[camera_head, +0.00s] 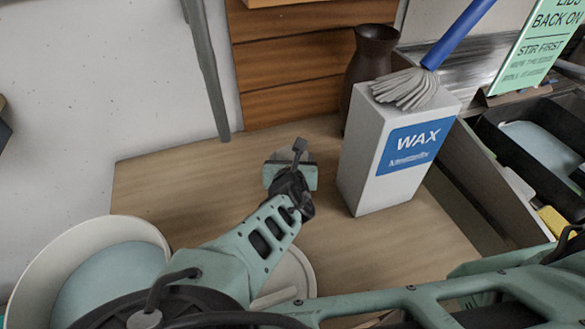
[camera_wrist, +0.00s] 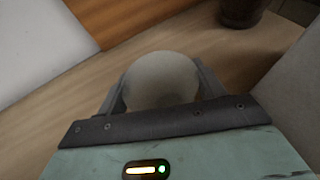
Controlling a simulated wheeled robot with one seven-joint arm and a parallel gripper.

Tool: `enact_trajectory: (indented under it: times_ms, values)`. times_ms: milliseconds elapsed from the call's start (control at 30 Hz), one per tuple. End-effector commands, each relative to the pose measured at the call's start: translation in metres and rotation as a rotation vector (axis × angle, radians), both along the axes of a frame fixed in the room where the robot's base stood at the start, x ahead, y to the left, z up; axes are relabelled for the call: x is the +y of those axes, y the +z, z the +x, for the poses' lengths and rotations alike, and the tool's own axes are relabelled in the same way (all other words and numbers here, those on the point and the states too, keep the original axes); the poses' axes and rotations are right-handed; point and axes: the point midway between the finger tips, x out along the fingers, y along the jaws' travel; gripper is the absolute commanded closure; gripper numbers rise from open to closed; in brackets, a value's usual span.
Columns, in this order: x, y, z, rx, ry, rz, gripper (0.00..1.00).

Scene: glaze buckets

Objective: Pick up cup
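A pale grey, rounded cup (camera_wrist: 160,80) sits between the two fingers of my gripper (camera_wrist: 162,88) in the wrist view. One finger is on its left side and one on its right, both very close to it. I cannot tell whether they press on it. The gripper body covers the near part of the cup. In the head view my gripper (camera_head: 291,160) is over the middle of the wooden table (camera_head: 160,190), left of the white box. The cup is mostly hidden there behind the gripper.
A white wax box (camera_head: 365,165) with a grey brush (camera_head: 408,88) on top stands right of the gripper. A dark brown vase (camera_head: 370,60) is behind it. A bucket (camera_head: 30,275) is at lower left. Black trays (camera_head: 500,140) are at right. The table's left part is bare.

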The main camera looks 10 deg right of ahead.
Motion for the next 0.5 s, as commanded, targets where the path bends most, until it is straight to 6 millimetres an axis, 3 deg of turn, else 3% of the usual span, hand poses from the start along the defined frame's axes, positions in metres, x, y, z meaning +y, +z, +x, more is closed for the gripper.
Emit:
enact_trajectory:
  times_ms: [33, 67, 100, 367, 500]
  values:
    - [0.000, 0.000, 0.000, 0.000, 0.000, 0.000, 0.46]
    - [0.000, 0.000, 0.000, 0.000, 0.000, 0.000, 0.55]
    - [0.000, 0.000, 0.000, 0.000, 0.000, 0.000, 0.55]
    - [0.000, 0.001, 0.000, 0.000, 0.000, 0.000, 0.56]
    - [0.000, 0.013, 0.000, -0.001, 0.000, -0.001, 0.56]
